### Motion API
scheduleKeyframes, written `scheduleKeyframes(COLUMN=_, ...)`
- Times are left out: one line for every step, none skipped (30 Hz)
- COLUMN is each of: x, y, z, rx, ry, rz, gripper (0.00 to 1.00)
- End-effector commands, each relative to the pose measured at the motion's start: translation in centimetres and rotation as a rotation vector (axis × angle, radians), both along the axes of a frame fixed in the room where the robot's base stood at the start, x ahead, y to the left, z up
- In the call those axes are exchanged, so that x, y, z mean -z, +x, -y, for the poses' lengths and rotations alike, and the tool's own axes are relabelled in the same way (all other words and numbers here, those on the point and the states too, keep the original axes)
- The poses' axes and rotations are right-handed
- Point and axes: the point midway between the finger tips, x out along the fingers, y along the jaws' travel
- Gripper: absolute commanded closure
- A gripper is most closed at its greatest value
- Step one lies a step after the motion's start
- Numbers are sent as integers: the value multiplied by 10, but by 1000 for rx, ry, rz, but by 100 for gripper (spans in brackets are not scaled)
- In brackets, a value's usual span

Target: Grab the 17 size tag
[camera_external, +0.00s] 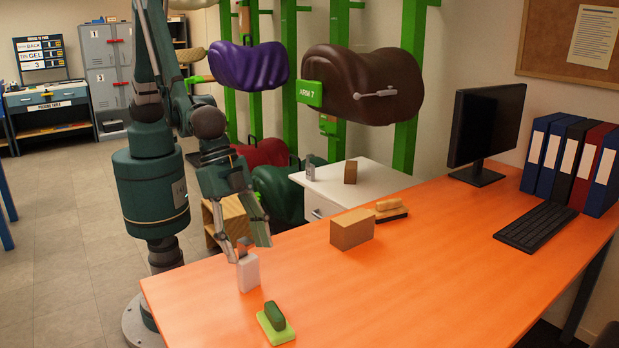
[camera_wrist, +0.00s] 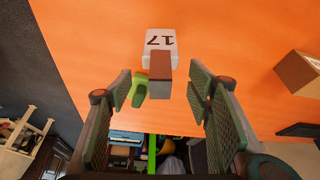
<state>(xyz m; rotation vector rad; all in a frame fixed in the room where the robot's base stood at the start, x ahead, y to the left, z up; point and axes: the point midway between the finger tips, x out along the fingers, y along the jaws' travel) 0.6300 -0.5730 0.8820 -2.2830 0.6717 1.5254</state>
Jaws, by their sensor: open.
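The 17 size tag (camera_external: 248,273) is a small white block near the front left edge of the orange desk. In the wrist view its white face with the number 17 (camera_wrist: 160,42) shows beyond a brown upper part. My gripper (camera_external: 248,250) is open just above the tag, fingers pointing down. In the wrist view the gripper (camera_wrist: 160,88) has its fingers spread on either side of the tag's line, and the tag lies ahead of the tips. I cannot tell whether any finger touches it.
A green brush-like block (camera_external: 275,322) lies in front of the tag. A brown block (camera_external: 352,229) and a brush (camera_external: 388,210) are farther right on the desk (camera_external: 430,270). A monitor (camera_external: 485,128), keyboard (camera_external: 536,226) and binders stand at the far right. The middle of the desk is clear.

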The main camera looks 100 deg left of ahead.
Motion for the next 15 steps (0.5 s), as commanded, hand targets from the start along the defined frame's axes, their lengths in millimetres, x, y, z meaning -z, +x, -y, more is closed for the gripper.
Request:
scheduleKeyframes(x=0, y=0, z=0, rx=0, ry=0, rz=0, gripper=49)
scheduleKeyframes(x=0, y=0, z=0, rx=0, ry=0, rz=0, gripper=49)
scheduleKeyframes(x=0, y=0, z=0, rx=0, ry=0, rz=0, gripper=49)
scheduleKeyframes(x=0, y=0, z=0, rx=0, ry=0, rz=0, gripper=49)
scheduleKeyframes(x=1, y=0, z=0, rx=0, ry=0, rz=0, gripper=49)
scheduleKeyframes(x=1, y=0, z=0, rx=0, ry=0, rz=0, gripper=49)
scheduleKeyframes(x=2, y=1, z=0, rx=0, ry=0, rz=0, gripper=49)
scheduleKeyframes(x=4, y=1, z=1, rx=0, ry=0, rz=0, gripper=49)
scheduleKeyframes(x=6, y=2, z=1, rx=0, ry=0, rz=0, gripper=49)
scheduleKeyframes(x=8, y=2, z=1, rx=0, ry=0, rz=0, gripper=49)
scheduleKeyframes(x=10, y=3, z=2, rx=0, ry=0, rz=0, gripper=49)
scheduleKeyframes(x=13, y=4, z=2, rx=0, ry=0, rz=0, gripper=49)
scheduleKeyframes(x=16, y=5, z=3, rx=0, ry=0, rz=0, gripper=49)
scheduleKeyframes(x=19, y=6, z=4, rx=0, ry=0, rz=0, gripper=49)
scheduleKeyframes(x=23, y=8, z=5, rx=0, ry=0, rz=0, gripper=49)
